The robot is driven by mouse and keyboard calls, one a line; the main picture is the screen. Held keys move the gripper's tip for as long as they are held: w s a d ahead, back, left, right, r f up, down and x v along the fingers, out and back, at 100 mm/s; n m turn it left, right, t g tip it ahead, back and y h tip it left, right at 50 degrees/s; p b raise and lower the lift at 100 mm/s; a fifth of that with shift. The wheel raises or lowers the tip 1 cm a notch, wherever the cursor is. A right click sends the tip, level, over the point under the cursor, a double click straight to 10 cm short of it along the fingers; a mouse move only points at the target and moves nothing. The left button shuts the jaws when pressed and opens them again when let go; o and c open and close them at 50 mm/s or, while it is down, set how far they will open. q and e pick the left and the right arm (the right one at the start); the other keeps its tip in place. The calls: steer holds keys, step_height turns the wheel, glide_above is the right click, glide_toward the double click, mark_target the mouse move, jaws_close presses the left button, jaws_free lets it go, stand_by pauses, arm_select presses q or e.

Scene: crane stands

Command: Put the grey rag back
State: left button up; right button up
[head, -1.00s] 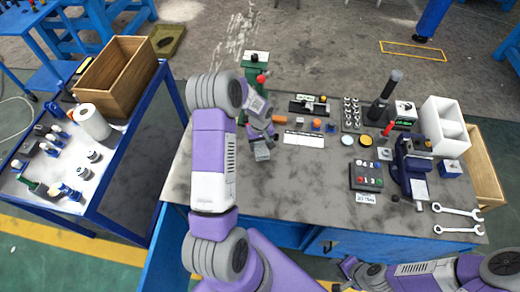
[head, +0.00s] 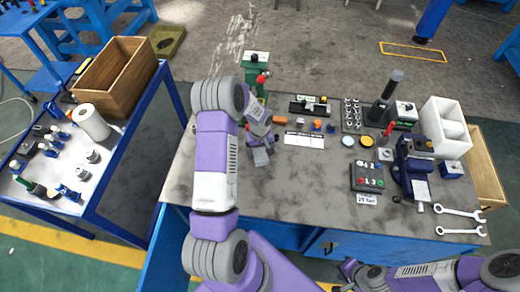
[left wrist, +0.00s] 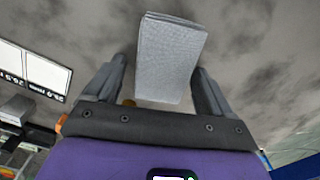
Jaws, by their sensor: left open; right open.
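The grey rag (left wrist: 168,60), a folded light-grey block, shows in the left wrist view between the spread fingers of my left gripper (left wrist: 160,68). A gap shows beside the left finger; the right finger is close to the rag's edge. In the head view the rag (head: 261,157) is at the tip of my left gripper (head: 262,146), over the left part of the grey bench top (head: 290,185). Whether the fingers touch it is unclear.
Right of my left gripper are a white label card (head: 304,140) and small coloured blocks. A green post (head: 256,68) stands behind. A vise (head: 412,165), control box (head: 367,177) and wrenches (head: 458,220) fill the right. The front middle of the bench is clear.

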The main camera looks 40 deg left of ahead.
mark_target(260, 151)
arm_select(q)
steer(key=shift+r, duration=0.2)
step_height(260, 151, up, 12)
steer(key=p, duration=0.2)
stand_by(0.6)
